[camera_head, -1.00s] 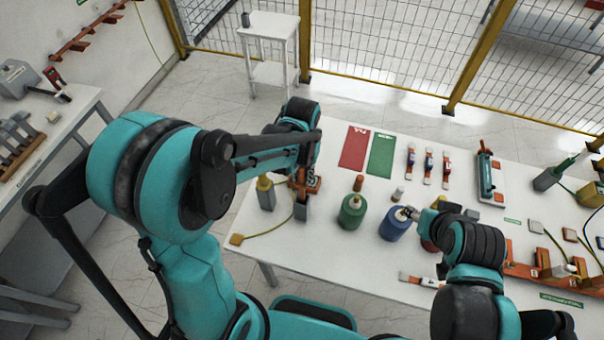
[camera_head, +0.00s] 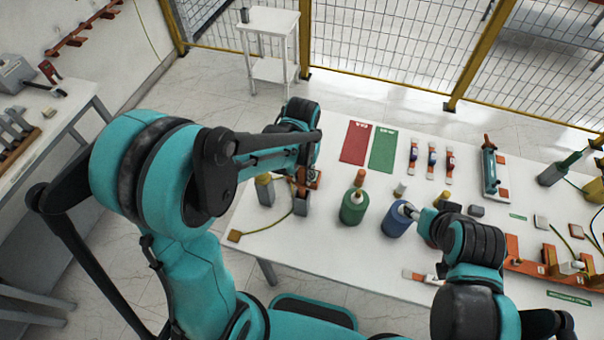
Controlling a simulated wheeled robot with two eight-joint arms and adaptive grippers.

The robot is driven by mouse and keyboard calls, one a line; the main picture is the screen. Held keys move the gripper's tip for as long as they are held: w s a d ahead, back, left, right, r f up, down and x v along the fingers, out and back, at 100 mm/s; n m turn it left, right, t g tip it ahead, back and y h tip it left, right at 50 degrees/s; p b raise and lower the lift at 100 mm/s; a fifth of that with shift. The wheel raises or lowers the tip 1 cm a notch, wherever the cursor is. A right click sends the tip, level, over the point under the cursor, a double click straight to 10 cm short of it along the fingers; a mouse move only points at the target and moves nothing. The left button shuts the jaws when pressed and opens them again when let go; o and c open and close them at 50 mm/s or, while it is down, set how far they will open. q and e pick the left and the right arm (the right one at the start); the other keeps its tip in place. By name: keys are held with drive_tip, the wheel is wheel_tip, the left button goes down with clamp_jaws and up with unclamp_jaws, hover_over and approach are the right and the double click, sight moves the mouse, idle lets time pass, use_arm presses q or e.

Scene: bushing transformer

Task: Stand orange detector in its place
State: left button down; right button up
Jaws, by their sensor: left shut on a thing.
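The orange detector (camera_head: 301,205) has a grey body with an orange upper part and is at the left end of the white table. My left gripper (camera_head: 305,182) is shut on its upper part, and the gripper and arm hide much of it. The detector looks upright; I cannot tell whether its foot touches the table. My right gripper (camera_head: 412,212) is beside the top of a blue bottle (camera_head: 396,222); its fingers are too small to read.
A green bottle (camera_head: 353,209) stands to the right. Red (camera_head: 355,143) and green (camera_head: 382,152) mats lie behind. A green-topped detector (camera_head: 558,170) stands at far right.

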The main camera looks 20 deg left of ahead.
use_arm(q)
drive_tip(key=shift+f+b, duration=2.8)
drive_tip(key=shift+f, duration=0.35)
drive_tip(key=shift+f+b, duration=0.6)
drive_tip(key=shift+f, duration=0.05)
drive_tip(key=c, duration=1.2)
unclamp_jaws()
wheel_tip(320, 180, up, 12)
drive_tip(key=shift+r, duration=0.1)
drive_tip(key=s+a+f+t+b, duration=0.1)
drive_tip(key=s+f+t+b, duration=0.1)
drive_tip(key=s+f+b, duration=0.1)
drive_tip(key=s+a+f+t+b, duration=0.2)
drive_tip(key=s+f+b, duration=0.1)
drive_tip(key=f+b, duration=0.3)
drive_tip(key=s+a+f+t+b, duration=0.1)
drive_tip(key=s+f+t+b, duration=0.2)
drive_tip(key=s+f+b, duration=0.1)
drive_tip(key=shift+s+a+f+b, duration=0.1)
drive_tip(key=shift+a+f+b, duration=0.25)
drive_tip(key=shift+f+b, duration=0.45)
